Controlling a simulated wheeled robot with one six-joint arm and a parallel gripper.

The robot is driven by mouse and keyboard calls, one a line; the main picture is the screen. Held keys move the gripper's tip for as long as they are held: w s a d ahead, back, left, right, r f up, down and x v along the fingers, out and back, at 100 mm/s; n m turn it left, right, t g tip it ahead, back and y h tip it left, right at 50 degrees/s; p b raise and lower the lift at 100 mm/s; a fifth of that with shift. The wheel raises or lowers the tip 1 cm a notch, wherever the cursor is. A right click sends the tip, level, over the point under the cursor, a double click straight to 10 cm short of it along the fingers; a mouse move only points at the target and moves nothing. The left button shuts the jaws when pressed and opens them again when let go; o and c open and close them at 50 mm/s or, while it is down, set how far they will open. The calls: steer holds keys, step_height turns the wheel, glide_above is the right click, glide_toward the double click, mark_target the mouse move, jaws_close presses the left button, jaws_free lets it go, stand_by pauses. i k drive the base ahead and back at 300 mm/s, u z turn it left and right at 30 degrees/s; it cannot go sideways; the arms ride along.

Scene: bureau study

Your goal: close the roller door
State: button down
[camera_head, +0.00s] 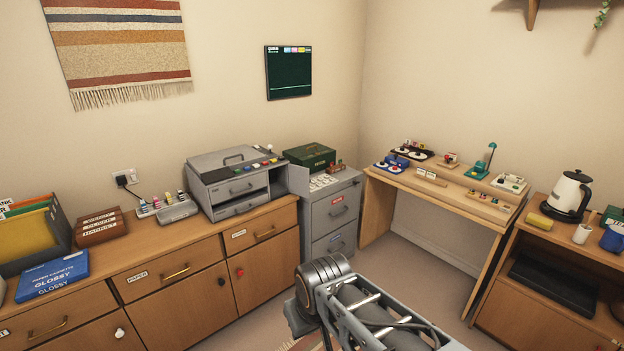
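No roller door can be clearly made out in the head view. The wooden cabinet at the right (497,300) has an open front bay with a dark flat slab (555,283) in it; I cannot tell whether a roller door belongs to it. A grey desktop unit (222,167) on the left cabinet has an open slot above its lower drawer, and a grey panel stands at its right side. Part of my arm shows at the bottom middle, over the floor. My gripper is out of view.
A long wooden cabinet (180,295) runs along the left wall. A grey filing cabinet (333,222) stands in the corner. A wooden desk (440,187) holds several small devices. A kettle (567,192) and mugs stand on the right cabinet. Some floor (405,265) is clear before the desk.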

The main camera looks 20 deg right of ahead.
mark_target(299, 181)
steer(key=z, duration=1.3)
steer(key=i, duration=1.9)
steer(key=u, duration=1.05)
steer(key=i, duration=0.7)
steer(key=u, duration=0.5)
